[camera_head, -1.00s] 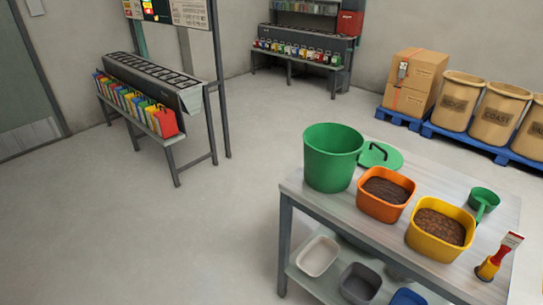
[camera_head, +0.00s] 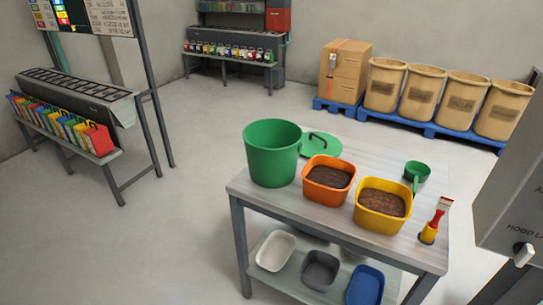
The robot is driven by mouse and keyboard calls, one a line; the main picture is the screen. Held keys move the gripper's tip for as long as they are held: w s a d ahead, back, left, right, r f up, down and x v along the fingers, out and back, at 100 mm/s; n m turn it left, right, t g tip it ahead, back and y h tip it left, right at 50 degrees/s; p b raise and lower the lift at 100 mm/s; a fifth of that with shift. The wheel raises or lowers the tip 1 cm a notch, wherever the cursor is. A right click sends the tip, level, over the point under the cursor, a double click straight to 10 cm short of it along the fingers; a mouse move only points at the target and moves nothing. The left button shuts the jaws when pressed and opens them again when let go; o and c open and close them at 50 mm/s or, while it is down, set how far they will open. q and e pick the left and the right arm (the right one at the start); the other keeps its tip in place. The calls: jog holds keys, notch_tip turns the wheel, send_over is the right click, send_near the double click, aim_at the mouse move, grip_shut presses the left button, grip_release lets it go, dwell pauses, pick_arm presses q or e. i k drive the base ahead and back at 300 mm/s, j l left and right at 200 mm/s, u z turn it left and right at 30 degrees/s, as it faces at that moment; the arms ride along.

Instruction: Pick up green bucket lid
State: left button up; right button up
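The green bucket lid (camera_head: 322,146) lies on the grey table (camera_head: 262,204), behind the orange tub and just right of the green bucket. It is a round green disc with a dark handle on top, and its near edge is partly hidden by the bucket and tub. The open green bucket (camera_head: 272,155) stands upright at the table's left end. Neither of my grippers is in view.
A grey hooded unit (camera_head: 515,190) stands at right. The floor left of the table is clear.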

aim_at(314, 144)
jog(key=k, duration=0.5)
jog(key=k+z, duration=0.15)
jog(key=z, duration=1.85)
jog(key=j+z, duration=0.2)
jog(key=j, duration=2.35)
